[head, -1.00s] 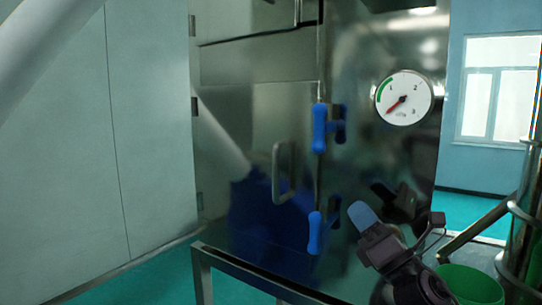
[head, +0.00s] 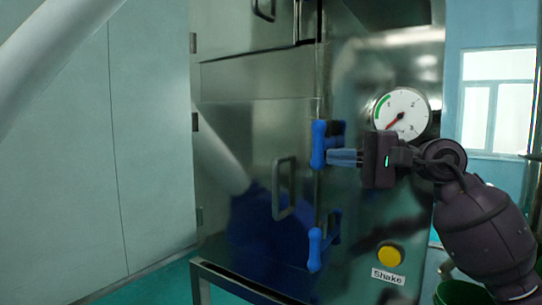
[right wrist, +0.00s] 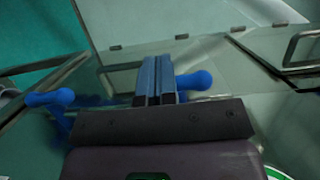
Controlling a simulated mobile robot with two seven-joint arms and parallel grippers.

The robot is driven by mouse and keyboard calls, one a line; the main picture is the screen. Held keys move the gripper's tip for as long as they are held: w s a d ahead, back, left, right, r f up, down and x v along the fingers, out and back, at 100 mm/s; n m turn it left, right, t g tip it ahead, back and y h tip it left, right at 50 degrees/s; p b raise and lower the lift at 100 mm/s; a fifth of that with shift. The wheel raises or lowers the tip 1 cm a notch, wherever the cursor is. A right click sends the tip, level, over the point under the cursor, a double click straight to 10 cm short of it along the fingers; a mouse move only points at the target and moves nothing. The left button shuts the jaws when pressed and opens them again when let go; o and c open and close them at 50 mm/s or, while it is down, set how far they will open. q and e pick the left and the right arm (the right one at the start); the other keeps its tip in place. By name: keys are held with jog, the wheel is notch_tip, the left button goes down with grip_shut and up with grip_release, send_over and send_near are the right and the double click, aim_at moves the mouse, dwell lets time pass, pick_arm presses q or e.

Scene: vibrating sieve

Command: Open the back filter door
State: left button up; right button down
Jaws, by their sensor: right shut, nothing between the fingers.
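The filter door (head: 250,125) is a steel panel on the machine front with a metal pull handle (head: 284,190); it looks closed. Two blue latch handles are at its right edge: the upper one (head: 318,143) and the lower one (head: 314,250), both upright. My right gripper (head: 332,157) is shut and empty, its fingertips beside the upper latch on its right; I cannot tell whether they touch it. In the right wrist view, the shut fingers (right wrist: 157,72) lie in front of the upper latch (right wrist: 197,81), hiding part of it. The lower latch (right wrist: 50,98) is at the left. My left gripper is out of view.
A pressure gauge (head: 402,114) is above my right gripper, and a yellow Shake button (head: 390,256) is below it. A green bucket (head: 462,293) is at the lower right. A pale wall panel (head: 150,130) stands left of the machine.

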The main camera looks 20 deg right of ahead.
jog(key=s+a+p+x, duration=0.1)
jog(key=s+p+x, duration=0.1)
jog(key=x, duration=1)
jog(key=shift+s+a+p, duration=0.25)
jog(key=shift+a+p, duration=0.05)
jog(key=shift+p, duration=0.25)
dwell(0.9)
